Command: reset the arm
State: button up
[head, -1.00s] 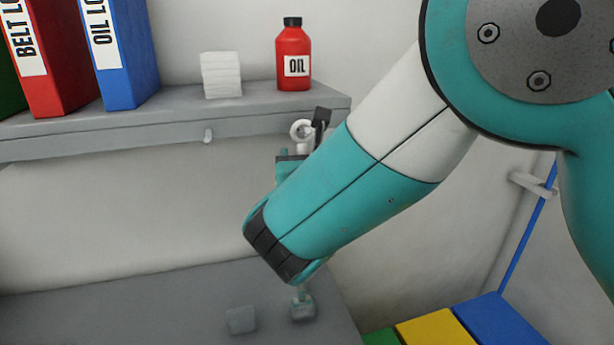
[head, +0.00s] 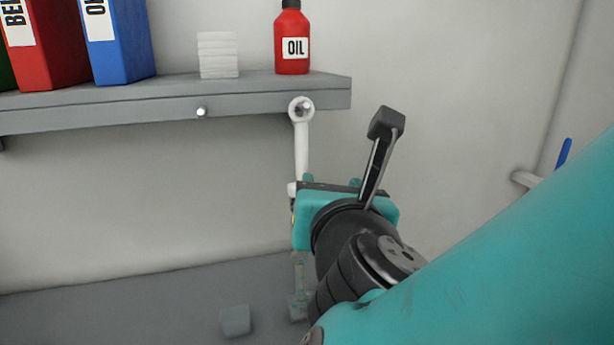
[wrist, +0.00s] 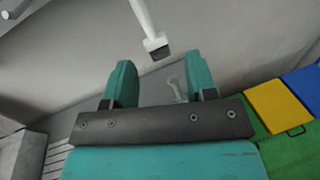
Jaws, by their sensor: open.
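My gripper (wrist: 160,66) is open and empty, its two teal fingers apart in the wrist view. In the head view my gripper (head: 328,182) is near the wall, below the shelf and right of the white tool; its fingers are mostly hidden behind its body. The white ring-ended tool (head: 301,148) hangs from the shelf's front edge. Its lower part is hidden by my gripper. In the wrist view a white bar with a dark end (wrist: 143,18) reaches down towards the gap between the fingertips. I cannot tell whether it touches them.
The grey shelf (head: 100,115) carries binders (head: 120,55), a white stack (head: 218,58) and a red oil bottle (head: 292,45). An empty peg (head: 201,112) is on its edge. A grey block (head: 236,321) lies on the bench (head: 120,315). Coloured panels (wrist: 275,105) are at right.

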jog(key=s+d+f+m+g+h, duration=0.1)
jog(key=d+f+m+g+h, duration=0.1)
jog(key=d+f+m+g, duration=1.2)
jog(key=s+a+r+m+g+y, duration=0.1)
jog(key=s+r+m+y, duration=0.1)
jog(key=s+m, duration=0.4)
jog(key=s+a+r+m+g+y, duration=0.1)
jog(key=s+r+m+g+y, duration=0.1)
jog(key=s+m, duration=0.5)
jog(key=shift+s+r+m+y, duration=0.3)
jog(key=shift+r+m+y, duration=0.25)
jog(key=shift+r, duration=0.25)
jog(key=shift+a, duration=0.1)
jog(key=shift+c, duration=0.9)
